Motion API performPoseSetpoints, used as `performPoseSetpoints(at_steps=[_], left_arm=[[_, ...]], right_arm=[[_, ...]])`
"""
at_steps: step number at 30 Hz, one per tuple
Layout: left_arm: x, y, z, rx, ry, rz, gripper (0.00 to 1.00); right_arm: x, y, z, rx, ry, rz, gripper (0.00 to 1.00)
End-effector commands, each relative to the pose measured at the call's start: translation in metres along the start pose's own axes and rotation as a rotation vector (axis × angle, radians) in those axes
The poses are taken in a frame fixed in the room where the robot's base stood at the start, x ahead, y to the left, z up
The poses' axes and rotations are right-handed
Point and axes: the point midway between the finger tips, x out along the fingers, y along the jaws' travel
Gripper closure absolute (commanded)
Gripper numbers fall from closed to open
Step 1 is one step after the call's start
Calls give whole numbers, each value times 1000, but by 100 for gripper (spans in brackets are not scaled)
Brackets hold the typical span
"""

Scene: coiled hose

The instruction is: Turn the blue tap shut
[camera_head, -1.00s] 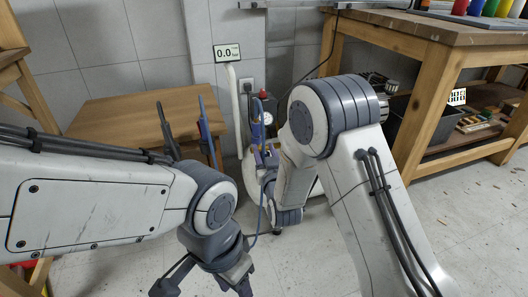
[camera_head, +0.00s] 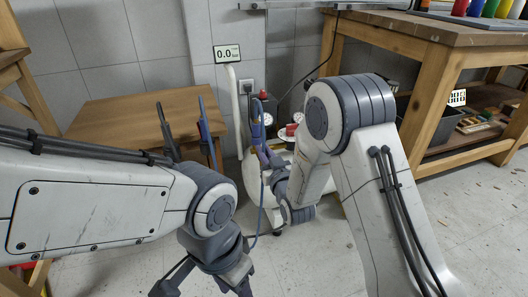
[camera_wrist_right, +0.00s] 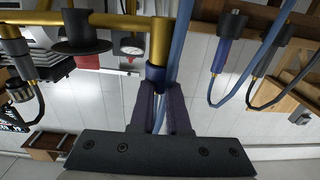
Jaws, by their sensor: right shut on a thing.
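My right gripper (camera_head: 268,158) is at the white tank. In the right wrist view its dark fingers (camera_wrist_right: 161,100) are shut at a dark blue piece (camera_wrist_right: 156,74) on the end of a brass pipe (camera_wrist_right: 160,40). This piece looks like the blue tap; the fingers hide part of it, and I cannot tell how far it is turned. A blue hose (camera_wrist_right: 182,45) runs close beside it, and its loop (camera_head: 257,112) stands above the gripper in the head view. My left gripper (camera_head: 232,277) is low, partly cut off by the frame edge, away from the tank.
A red knob (camera_head: 291,129) and a gauge (camera_head: 298,117) are right beside my right gripper. A display (camera_head: 227,53) reads 0.0. A small wooden table (camera_head: 115,110) is at left; a workbench (camera_head: 440,32) is at right. Floor is clear at lower right.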

Motion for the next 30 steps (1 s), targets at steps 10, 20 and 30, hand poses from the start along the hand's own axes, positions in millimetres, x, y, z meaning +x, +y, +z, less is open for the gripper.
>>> performPoseSetpoints(at_steps=[10,20,30], left_arm=[[0,0,0,0,0,0,50],[-12,1,-1,0,0,0,50],[-27,2,-2,0,0,0,50]], right_arm=[[0,0,0,-1,-1,0,56],[-32,0,-1,-1,-6,0,56],[-93,0,0,-1,-6,0,56]])
